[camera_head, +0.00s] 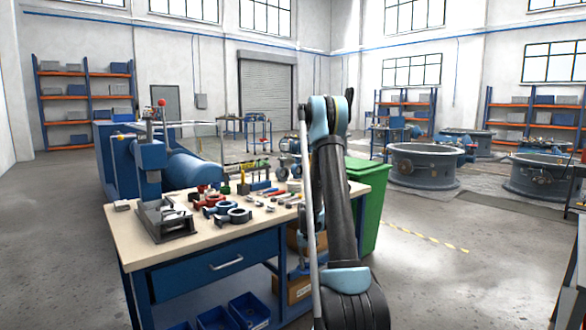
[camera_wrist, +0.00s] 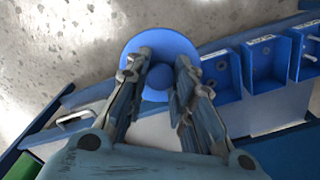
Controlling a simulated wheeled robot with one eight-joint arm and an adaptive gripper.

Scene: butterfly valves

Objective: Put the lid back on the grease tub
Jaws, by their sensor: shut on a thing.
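A round blue lid (camera_wrist: 165,43) with a round knob (camera_wrist: 159,78) in its middle shows at the top centre of the wrist view. My gripper (camera_wrist: 162,66) is shut on the lid, with its two fingers on either side of the knob. Floor and the bench front show beyond the lid, so it appears held clear of the bench. I cannot make out the grease tub in either view.
Open blue bins (camera_wrist: 267,62) sit low on the bench, near the lid in the wrist view. A green bin (camera_head: 368,200) stands right of the bench.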

